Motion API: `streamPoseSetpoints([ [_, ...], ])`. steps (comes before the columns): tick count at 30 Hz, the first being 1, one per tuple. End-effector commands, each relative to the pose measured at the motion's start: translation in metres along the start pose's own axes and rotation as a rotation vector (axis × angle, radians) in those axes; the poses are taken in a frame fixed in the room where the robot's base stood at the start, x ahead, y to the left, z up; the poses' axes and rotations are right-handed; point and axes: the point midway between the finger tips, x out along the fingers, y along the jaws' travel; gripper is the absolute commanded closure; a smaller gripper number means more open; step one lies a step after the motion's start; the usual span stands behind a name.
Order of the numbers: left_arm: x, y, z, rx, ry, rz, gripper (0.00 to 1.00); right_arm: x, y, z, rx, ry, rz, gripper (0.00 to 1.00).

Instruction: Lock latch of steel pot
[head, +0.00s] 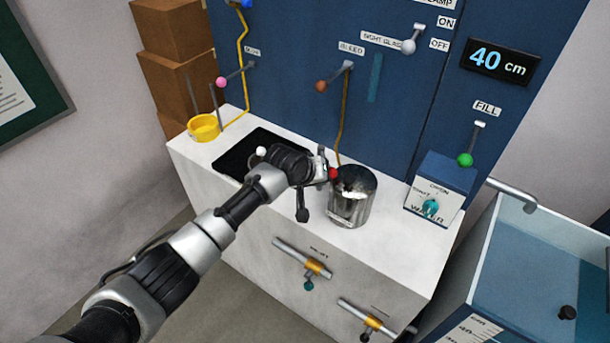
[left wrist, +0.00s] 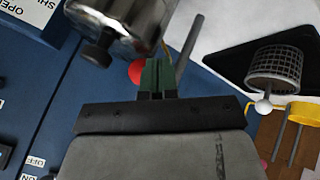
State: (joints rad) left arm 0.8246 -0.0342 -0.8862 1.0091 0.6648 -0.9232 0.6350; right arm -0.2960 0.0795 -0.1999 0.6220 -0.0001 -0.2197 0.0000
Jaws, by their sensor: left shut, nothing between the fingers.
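The steel pot (head: 349,210) stands on the white counter, right of my left gripper. In the left wrist view the pot (left wrist: 120,18) is at the top, with a dark knob (left wrist: 98,53) on its side. A red ball (head: 333,174) shows at the pot's upper left side; it also shows in the left wrist view (left wrist: 136,72), just left of the fingertips. My left gripper (head: 326,172) is beside the pot's rim. Its green fingertips (left wrist: 158,77) are shut and empty. I cannot make out the latch's state. My right gripper is out of view.
A black sunken area (head: 236,163) and a yellow ring holder (head: 205,128) are left of the pot. Levers with coloured balls stick out from the blue panel (head: 290,60) behind. A blue water box (head: 440,183) stands right of the pot. A water tank (head: 545,260) is at far right.

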Motion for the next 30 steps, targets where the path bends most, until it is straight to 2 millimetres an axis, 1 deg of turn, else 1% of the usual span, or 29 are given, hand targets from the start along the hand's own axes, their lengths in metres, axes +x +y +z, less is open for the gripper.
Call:
streamPoseSetpoints([
  [4, 0.0024, 0.0061, 0.0015, 0.0, -0.001, 0.002, 1.0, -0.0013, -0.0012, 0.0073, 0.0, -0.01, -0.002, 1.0],
  [13, 0.0043, 0.0085, 0.002, 0.001, -0.001, 0.0, 1.0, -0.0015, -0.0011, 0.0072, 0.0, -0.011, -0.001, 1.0],
  [25, 0.0039, 0.008, 0.0018, 0.001, -0.001, 0.0, 1.0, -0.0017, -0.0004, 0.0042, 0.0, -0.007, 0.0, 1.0],
  [30, 0.0013, 0.0007, 0.0031, -0.002, -0.002, -0.001, 1.0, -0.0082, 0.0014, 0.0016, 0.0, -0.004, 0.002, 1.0],
])
